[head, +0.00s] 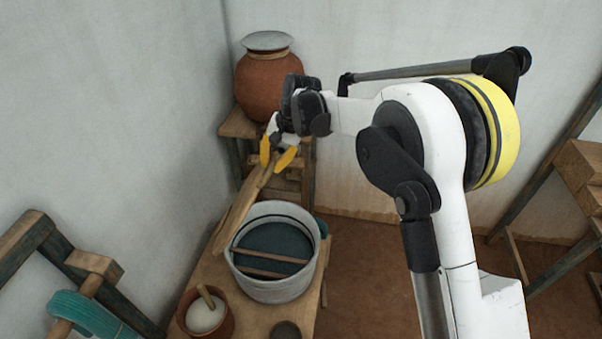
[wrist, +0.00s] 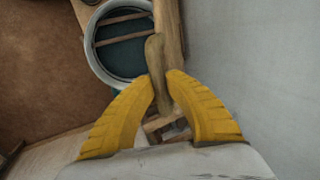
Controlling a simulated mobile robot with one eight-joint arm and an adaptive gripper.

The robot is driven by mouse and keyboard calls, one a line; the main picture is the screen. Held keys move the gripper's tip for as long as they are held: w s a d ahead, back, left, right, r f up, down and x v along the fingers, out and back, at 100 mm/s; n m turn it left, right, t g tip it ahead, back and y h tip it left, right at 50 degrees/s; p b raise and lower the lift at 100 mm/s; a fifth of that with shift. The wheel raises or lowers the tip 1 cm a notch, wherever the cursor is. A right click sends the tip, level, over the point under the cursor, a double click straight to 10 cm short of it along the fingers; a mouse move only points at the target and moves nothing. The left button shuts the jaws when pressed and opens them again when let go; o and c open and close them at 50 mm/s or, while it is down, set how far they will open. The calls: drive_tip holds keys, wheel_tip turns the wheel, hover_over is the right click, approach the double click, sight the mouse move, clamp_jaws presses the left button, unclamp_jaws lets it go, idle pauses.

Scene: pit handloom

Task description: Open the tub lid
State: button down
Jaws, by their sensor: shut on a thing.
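The wooden lid (head: 236,214) is off the mouth of the tub. It is tilted steeply, seen nearly edge-on, along the tub's left side in the head view. The pale round tub (head: 272,291) stands open, with dark teal contents and thin wooden slats across it. My gripper (head: 274,160) is shut on the lid's wooden handle at the lid's upper end. In the wrist view the yellow fingers (wrist: 161,82) close on the handle (wrist: 155,58), with the open tub (wrist: 92,62) beyond. Whether the lid's lower edge touches the bench or tub is unclear.
The tub stands on a wooden bench (head: 205,268). A clay pot with white contents (head: 190,325) and a small dark bowl (head: 285,330) are in front. A large capped clay jar (head: 268,88) stands on a stand behind. The wall is close on the left.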

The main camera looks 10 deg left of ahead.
drive_tip(key=a+r+h+p, duration=0.2)
drive_tip(key=a+r, duration=0.3)
drive_tip(key=a, duration=0.8)
drive_tip(key=shift+w+p, duration=0.2)
drive_tip(key=shift+p, duration=0.7)
drive_tip(key=shift+r, duration=0.1)
drive_tip(key=c, duration=1.4)
unclamp_jaws()
drive_tip(key=r, duration=0.4)
drive_tip(key=d+r, duration=0.1)
drive_tip(key=r, duration=0.3)
drive_tip(key=d+r, duration=0.1)
drive_tip(key=r, duration=0.3)
